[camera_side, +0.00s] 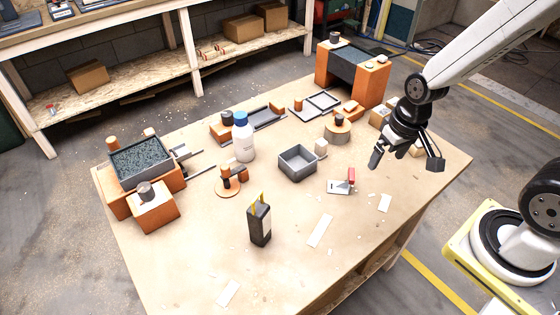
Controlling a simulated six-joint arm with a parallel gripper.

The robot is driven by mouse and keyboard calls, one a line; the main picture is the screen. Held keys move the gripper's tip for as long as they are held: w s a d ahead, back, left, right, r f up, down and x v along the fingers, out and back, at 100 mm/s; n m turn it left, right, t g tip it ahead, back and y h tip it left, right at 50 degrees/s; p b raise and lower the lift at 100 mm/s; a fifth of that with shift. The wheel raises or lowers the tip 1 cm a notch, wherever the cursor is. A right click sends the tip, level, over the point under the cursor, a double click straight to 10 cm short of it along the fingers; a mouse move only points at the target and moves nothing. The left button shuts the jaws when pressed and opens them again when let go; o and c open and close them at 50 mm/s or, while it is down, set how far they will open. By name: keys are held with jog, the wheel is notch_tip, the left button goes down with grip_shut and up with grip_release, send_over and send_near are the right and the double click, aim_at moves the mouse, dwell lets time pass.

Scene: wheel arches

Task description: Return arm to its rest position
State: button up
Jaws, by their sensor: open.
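My gripper (408,161) hangs above the right part of the wooden table (285,270), its dark fingers spread apart with nothing between them. My white arm reaches in from the upper right. The gripper is to the right of the grey square tray and a red-handled tool, apart from both. It partly hides small wooden blocks behind it.
Around the table stand a grey open box (297,162), a white bottle with a blue cap (243,140), a black container (260,225), a red-handled tool (342,186), an orange arch stand (370,82) and a dark-filled tray (141,160). The front of the table is mostly clear.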

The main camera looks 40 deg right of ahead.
jog(key=shift+w+a+r+n+t+h, duration=0.15)
jog(key=shift+w+a+r+n+t, duration=0.15)
jog(key=shift+r+n, duration=0.2)
jog(key=shift+w+a+r+n+t+h, duration=0.2)
jog(key=shift+w+r+n+t, duration=0.1)
jog(key=shift+r+n, duration=0.2)
dwell(0.6)
